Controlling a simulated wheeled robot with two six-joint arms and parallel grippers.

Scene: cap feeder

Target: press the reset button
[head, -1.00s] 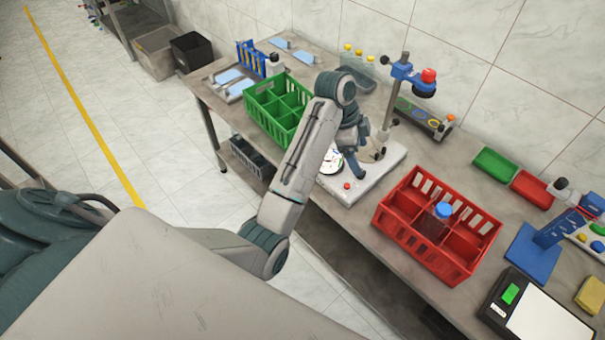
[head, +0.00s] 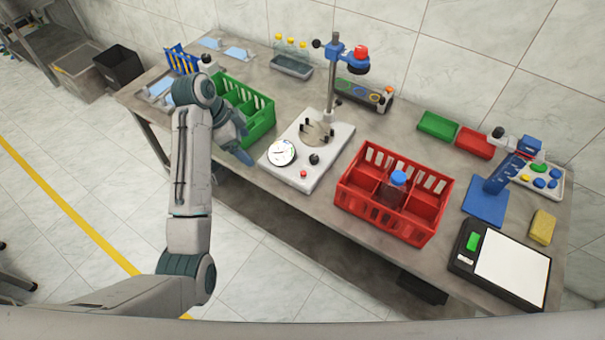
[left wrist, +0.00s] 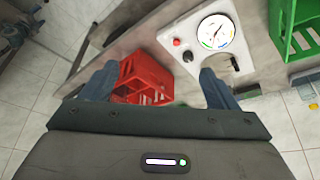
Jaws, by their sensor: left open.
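The white-based device (head: 326,165) stands on the bench with a round dial (head: 281,152), a small red button (head: 304,173) and a black knob (head: 314,159). No label for a reset button is readable. In the left wrist view the red button (left wrist: 176,42) and black knob (left wrist: 188,56) show beyond the fingers, with the dial (left wrist: 215,31) to their right. My left gripper (head: 243,153) is in front of the green crate, left of the device and apart from the button. Its blue fingers (left wrist: 157,84) are spread and empty. My right gripper is out of view.
The green crate (head: 262,122) is behind my left gripper. A red crate (head: 392,215) holding a blue-capped bottle (head: 396,188) stands right of the device. A post with a blue and red head (head: 345,58) rises behind the base. A black-framed panel (head: 500,264) lies at front right.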

